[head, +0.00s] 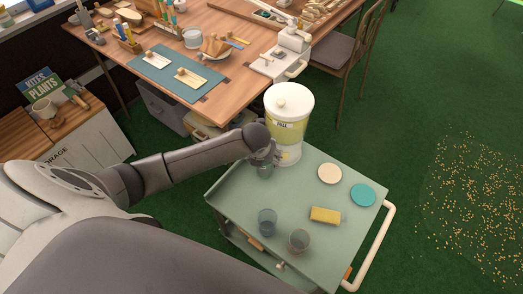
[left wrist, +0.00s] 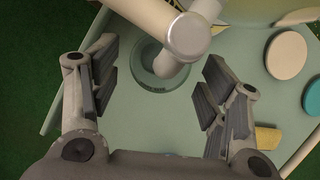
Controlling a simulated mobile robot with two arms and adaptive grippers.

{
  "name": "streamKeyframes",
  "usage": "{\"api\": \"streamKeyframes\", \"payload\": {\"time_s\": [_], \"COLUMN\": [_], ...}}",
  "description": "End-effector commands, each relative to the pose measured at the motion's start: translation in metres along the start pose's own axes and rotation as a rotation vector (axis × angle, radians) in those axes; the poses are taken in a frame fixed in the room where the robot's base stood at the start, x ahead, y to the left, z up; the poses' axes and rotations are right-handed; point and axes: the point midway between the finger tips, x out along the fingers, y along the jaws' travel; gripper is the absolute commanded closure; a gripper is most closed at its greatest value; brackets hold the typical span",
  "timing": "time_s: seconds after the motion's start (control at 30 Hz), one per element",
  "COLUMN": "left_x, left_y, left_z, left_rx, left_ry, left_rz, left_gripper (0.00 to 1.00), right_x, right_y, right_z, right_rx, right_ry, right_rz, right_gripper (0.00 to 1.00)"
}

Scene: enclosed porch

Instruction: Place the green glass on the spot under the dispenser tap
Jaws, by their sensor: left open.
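The green glass (head: 264,171) stands on the green cart top beside the drinks dispenser (head: 288,115), just below my left gripper (head: 262,156). In the left wrist view the glass (left wrist: 150,83) shows as a round green rim between and beyond the fingers, partly hidden by the dispenser tap (left wrist: 188,37), which hangs over it. My left gripper (left wrist: 160,88) is open, with its fingers apart on either side of the glass and a gap to each. The spot under the tap cannot be made out apart from the glass. My right gripper is not in view.
The cart (head: 225,200) also holds a blue-grey glass (head: 267,222), a grey glass (head: 300,240), a yellow sponge (head: 325,215), a cream disc (head: 330,173) and a teal disc (head: 362,195). A wooden table (head: 245,85) stands behind. The cart's middle is clear.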

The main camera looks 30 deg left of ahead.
Motion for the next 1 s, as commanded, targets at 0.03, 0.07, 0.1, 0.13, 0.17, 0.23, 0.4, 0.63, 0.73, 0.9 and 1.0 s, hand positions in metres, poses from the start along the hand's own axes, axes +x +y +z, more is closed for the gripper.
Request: {"api": "streamKeyframes", "payload": {"time_s": [0.03, 0.07, 0.1, 0.13, 0.17, 0.23, 0.4, 0.63, 0.73, 0.9, 1.0], "left_x": [-0.012, -0.018, -0.026, -0.032, -0.038, -0.050, -0.072, -0.082, -0.082, -0.081, -0.076], "left_y": [0.000, 0.000, 0.000, 0.001, 0.000, 0.000, 0.000, 0.000, 0.000, 0.000, -0.003], "left_z": [0.002, 0.001, 0.001, 0.001, 0.001, 0.001, 0.001, 0.000, 0.000, -0.001, -0.005], "left_rx": [0.001, 0.002, 0.003, 0.002, 0.002, 0.002, 0.001, -0.001, -0.001, -0.004, -0.055], "left_ry": [-0.003, -0.002, -0.003, -0.003, -0.003, -0.002, -0.001, 0.001, 0.001, 0.001, 0.006], "left_rz": [-0.001, -0.001, -0.001, 0.000, -0.001, 0.000, 0.000, 0.000, 0.000, -0.001, -0.009], "left_gripper": [0.31, 0.31, 0.31, 0.31, 0.31, 0.31, 0.31, 0.31, 0.31, 0.31, 0.31], "right_x": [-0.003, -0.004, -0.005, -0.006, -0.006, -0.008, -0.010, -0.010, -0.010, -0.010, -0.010], "right_y": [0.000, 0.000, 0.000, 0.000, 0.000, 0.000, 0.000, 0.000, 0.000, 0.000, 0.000], "right_z": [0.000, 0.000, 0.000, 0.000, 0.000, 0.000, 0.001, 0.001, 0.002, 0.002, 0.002], "right_rx": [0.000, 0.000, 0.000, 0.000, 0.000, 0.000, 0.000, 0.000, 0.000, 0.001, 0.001], "right_ry": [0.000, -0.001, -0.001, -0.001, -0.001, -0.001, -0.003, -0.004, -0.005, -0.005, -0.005], "right_rz": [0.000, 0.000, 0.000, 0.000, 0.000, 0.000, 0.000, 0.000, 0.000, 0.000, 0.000], "right_gripper": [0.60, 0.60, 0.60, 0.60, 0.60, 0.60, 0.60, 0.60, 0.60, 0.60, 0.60]}}
